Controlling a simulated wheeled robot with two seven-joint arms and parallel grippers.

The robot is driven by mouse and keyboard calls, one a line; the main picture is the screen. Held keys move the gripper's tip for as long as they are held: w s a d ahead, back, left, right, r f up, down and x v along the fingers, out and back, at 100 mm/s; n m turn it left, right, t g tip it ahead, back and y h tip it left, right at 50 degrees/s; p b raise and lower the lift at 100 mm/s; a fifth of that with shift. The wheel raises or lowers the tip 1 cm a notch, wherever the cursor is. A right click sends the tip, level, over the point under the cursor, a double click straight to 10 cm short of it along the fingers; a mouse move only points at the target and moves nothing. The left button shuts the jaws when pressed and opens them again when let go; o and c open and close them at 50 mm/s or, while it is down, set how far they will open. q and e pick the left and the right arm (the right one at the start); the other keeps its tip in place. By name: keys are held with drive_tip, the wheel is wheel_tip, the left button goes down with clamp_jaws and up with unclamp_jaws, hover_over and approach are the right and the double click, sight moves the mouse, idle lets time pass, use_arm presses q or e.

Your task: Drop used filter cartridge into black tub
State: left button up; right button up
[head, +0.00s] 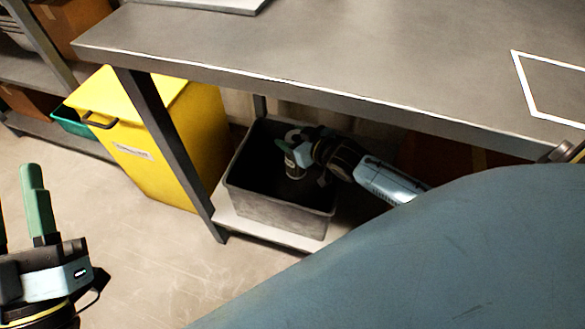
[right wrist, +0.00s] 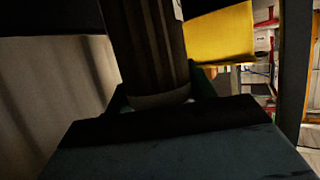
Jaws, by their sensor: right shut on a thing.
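The black tub (head: 275,212) stands on a low shelf under the bench in the head view. My right gripper (head: 291,148) reaches in under the bench and is over the tub's opening. It is shut on the used filter cartridge (head: 294,165), which is small and partly hidden by the fingers in the head view. In the right wrist view the cartridge (right wrist: 150,45) is a dark ribbed cylinder between the green fingers (right wrist: 161,97), with a pale band at its near end. My left gripper (head: 18,205) is at the lower left, apart from everything, its fingers spread and empty.
A yellow bin (head: 160,135) with a dark handle stands left of the tub, behind the bench leg (head: 168,150). The grey bench top (head: 330,50) overhangs the tub. A green crate (head: 72,121) sits on shelving at left. The floor at lower left is clear.

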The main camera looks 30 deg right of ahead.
use_arm(q)
drive_tip(key=shift+s+a+r+t+h+b, duration=0.15)
drive_tip(key=shift+s+r+t+b, duration=0.1)
drive_tip(key=shift+s+r+t, duration=0.35)
drive_tip(key=shift+s+a+r+t+h+b, duration=0.15)
drive_tip(key=shift+s+r+t+b, duration=0.2)
drive_tip(key=shift+t, duration=0.35)
use_arm(e)
drive_tip(key=shift+f, duration=0.6)
use_arm(q)
drive_tip(key=shift+s+d, duration=0.1)
use_arm(e)
drive_tip(key=o, duration=1.6)
use_arm(q)
drive_tip(key=a+f+g+y+p, duration=0.3)
drive_tip(key=f+g+y+p, duration=0.2)
drive_tip(key=f+g, duration=1)
wheel_tip(320, 180, down, 4)
drive_tip(key=shift+w+r+p, duration=0.25)
drive_tip(key=shift+p, duration=0.8)
use_arm(e)
drive_tip(key=v, duration=1.3)
drive_tip(key=shift+s, duration=0.15)
